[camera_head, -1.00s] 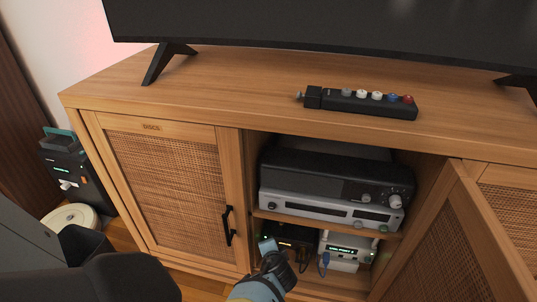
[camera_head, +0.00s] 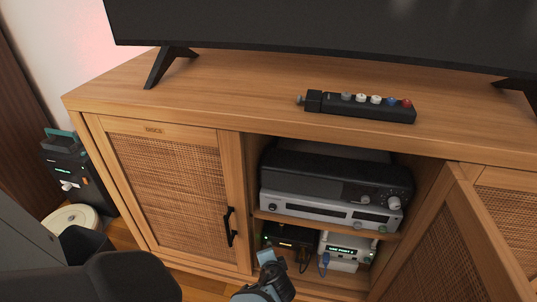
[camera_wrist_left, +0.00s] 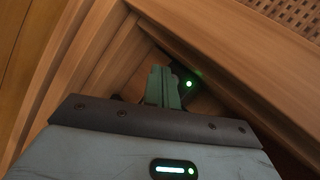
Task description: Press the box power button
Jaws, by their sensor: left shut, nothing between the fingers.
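A black box (camera_head: 289,235) with a small green light sits at the left of the cabinet's lower shelf. A white box (camera_head: 345,244) with a lit green display stands to its right. I cannot make out which spot is the power button. My left gripper (camera_head: 266,257) is shut and empty in front of the black box, low at the compartment's opening. In the left wrist view its closed fingers (camera_wrist_left: 162,86) point into the dark compartment, with a green light (camera_wrist_left: 189,84) just to their right. My right gripper is not in view.
The open right door (camera_head: 455,240) stands out beside the compartment, and the closed left door (camera_head: 172,190) has a black handle (camera_head: 229,227). Silver and black devices (camera_head: 330,207) fill the upper shelf. A blue-plugged cable (camera_head: 324,262) hangs before the white box.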

